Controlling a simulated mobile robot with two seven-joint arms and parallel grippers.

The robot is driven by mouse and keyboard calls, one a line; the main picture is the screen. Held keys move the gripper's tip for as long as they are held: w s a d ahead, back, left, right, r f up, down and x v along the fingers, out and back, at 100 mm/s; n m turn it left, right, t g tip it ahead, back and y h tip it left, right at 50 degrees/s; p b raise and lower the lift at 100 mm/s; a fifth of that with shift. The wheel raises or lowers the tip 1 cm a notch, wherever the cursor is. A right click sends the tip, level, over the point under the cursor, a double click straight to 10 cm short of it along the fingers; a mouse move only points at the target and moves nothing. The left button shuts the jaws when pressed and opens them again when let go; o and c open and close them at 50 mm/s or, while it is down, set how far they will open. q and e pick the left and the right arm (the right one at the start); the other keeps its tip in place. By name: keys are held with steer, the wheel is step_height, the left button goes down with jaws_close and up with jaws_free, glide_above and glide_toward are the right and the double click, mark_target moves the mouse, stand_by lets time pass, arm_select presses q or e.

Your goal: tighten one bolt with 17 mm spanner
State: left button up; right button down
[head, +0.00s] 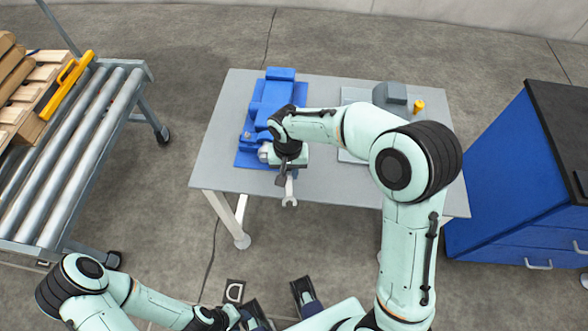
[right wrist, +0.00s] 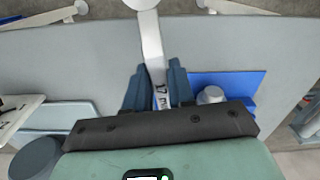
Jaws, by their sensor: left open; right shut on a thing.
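My right gripper (head: 286,178) is shut on a silver spanner (head: 289,199). The spanner's open end hangs past the table's front edge. In the right wrist view the spanner (right wrist: 152,48) runs up from between the two dark blue fingers (right wrist: 157,88). A blue fixture (head: 272,97) stands on a blue plate (right wrist: 228,82) to the left of this gripper. A small grey cylindrical part (right wrist: 212,95) is on the plate, close beside the fingers. I cannot make out the bolt clearly; my right wrist covers part of the fixture. My left gripper (head: 275,294) is open and empty, low in front of the table.
The grey table (head: 224,130) also carries a grey block (head: 390,93) and a small yellow part (head: 418,106) at the right. A roller conveyor (head: 80,140) with a loaded pallet (head: 38,80) is at the left. A blue cabinet (head: 510,190) stands close at the right.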

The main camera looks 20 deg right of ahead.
steer(key=shift+w+a+m, duration=0.25)
steer(key=shift+a+m, duration=0.2)
steer(key=shift+m, duration=0.05)
arm_select(q)
steer(key=shift+r, duration=0.1)
arm_select(e)
steer(key=shift+r, duration=0.1)
arm_select(q)
steer(key=shift+w+r+p, duration=0.25)
steer(key=shift+r+p, duration=0.35)
steer(key=shift+p, duration=0.05)
steer(key=shift+w+r+p, duration=0.2)
steer(key=shift+r+p, duration=0.4)
steer(key=shift+p, duration=0.05)
arm_select(e)
steer(key=shift+r, duration=1.7)
arm_select(q)
steer(key=shift+w+r+p, duration=0.25)
steer(key=shift+r+p, duration=0.25)
steer(key=shift+r, duration=0.1)
steer(key=shift+w+r+p, duration=0.3)
steer(key=shift+r+p, duration=0.25)
steer(key=shift+r, duration=0.05)
steer(key=shift+w+r+p, duration=0.25)
steer(key=shift+r+p, duration=0.25)
steer(key=shift+r, duration=0.1)
arm_select(e)
steer(key=shift+r, duration=2.5)
